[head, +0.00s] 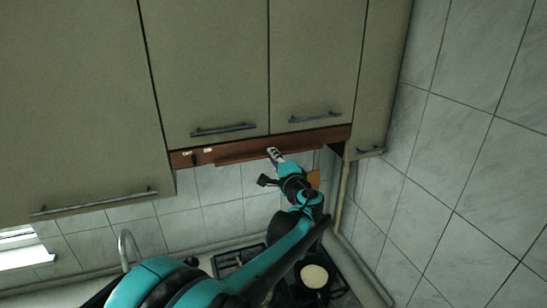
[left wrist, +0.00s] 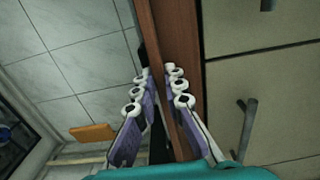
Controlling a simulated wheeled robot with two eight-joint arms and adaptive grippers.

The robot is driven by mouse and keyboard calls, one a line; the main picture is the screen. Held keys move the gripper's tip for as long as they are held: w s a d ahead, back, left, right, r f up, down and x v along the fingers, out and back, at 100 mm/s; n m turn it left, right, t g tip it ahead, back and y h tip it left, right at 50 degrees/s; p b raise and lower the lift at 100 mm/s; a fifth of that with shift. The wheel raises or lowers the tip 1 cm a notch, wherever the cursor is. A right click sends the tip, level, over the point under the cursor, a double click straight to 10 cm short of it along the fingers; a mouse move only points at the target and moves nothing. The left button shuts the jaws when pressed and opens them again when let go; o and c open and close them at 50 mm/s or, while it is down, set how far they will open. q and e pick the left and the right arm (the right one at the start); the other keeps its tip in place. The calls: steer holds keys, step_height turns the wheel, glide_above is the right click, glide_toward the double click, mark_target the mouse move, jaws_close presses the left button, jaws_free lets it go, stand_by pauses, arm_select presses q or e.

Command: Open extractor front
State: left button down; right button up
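The extractor front (head: 230,150) is a long reddish-brown wooden strip below the wall cabinets, with a lip along its lower part. It looks closed, roughly in line with the doors above. My left gripper (head: 273,154) is at this lip, a little right of its middle. In the left wrist view, the wooden extractor front (left wrist: 181,35) runs between the two white-and-purple fingers of my left gripper (left wrist: 160,85). The fingers are drawn close together, one on each side of the lip, and appear to pinch it. The exact contact is partly hidden. My right gripper is not in view.
Beige cabinet doors (head: 205,70) with bar handles hang directly above. A tiled wall (head: 470,150) stands close on the right. Below is a gas hob (head: 240,258) with a round pan (head: 314,276). A tap (head: 128,245) is at the left.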

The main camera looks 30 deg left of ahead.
arm_select(q)
steer(key=shift+d, duration=0.1)
steer(key=v, duration=1.3)
steer(key=shift+s, duration=0.15)
steer(key=c, duration=1.6)
jaws_free()
steer(key=v, duration=1.2)
